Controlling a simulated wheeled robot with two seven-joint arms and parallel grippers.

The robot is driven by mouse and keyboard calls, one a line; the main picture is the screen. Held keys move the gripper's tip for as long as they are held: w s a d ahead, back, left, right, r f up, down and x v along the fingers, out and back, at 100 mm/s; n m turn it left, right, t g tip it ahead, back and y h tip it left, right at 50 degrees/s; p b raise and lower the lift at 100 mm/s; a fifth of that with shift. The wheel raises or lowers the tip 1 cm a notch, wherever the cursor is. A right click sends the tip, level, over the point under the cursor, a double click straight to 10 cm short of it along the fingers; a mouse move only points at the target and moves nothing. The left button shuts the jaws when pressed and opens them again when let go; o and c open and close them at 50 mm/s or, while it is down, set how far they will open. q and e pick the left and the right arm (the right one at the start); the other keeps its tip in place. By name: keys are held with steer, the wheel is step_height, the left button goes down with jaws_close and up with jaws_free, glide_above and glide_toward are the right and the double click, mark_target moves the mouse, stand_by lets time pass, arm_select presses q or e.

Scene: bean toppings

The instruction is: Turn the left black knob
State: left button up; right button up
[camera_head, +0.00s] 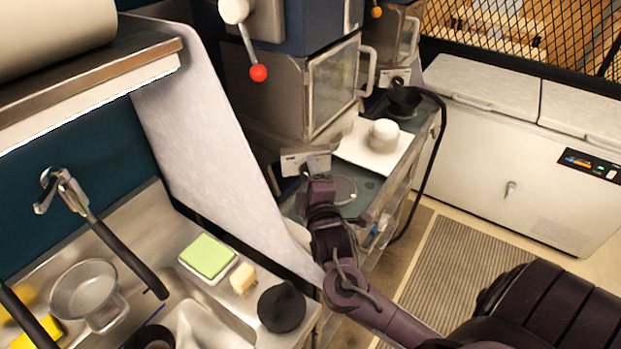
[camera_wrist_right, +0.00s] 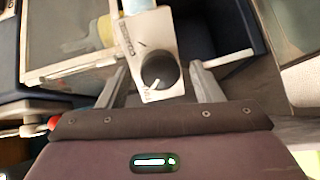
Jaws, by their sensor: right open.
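In the right wrist view a black round knob (camera_wrist_right: 160,70) with a white pointer line sits on a silver control panel (camera_wrist_right: 133,40). My right gripper (camera_wrist_right: 157,82) is open, with one finger on each side of the knob. I cannot tell whether either finger touches it. In the head view my right gripper (camera_head: 306,178) reaches up to a silver panel (camera_head: 318,160) at the front of the left machine. The knob is hidden there. A second silver panel (camera_head: 393,76) shows farther back to the right. My left gripper is not in view.
A glass-doored machine (camera_head: 333,88) stands behind the panel. A white tray (camera_head: 372,150) with a white round piece lies to its right. A sink counter with a green-topped sponge box (camera_head: 208,257) and a black lid (camera_head: 282,306) is at lower left. A white chest (camera_head: 500,140) stands right.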

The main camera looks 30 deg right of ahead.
steer(key=b+v, duration=0.3)
steer(key=v, duration=0.4)
steer(key=shift+s, duration=0.4)
steer(key=shift+a, duration=0.15)
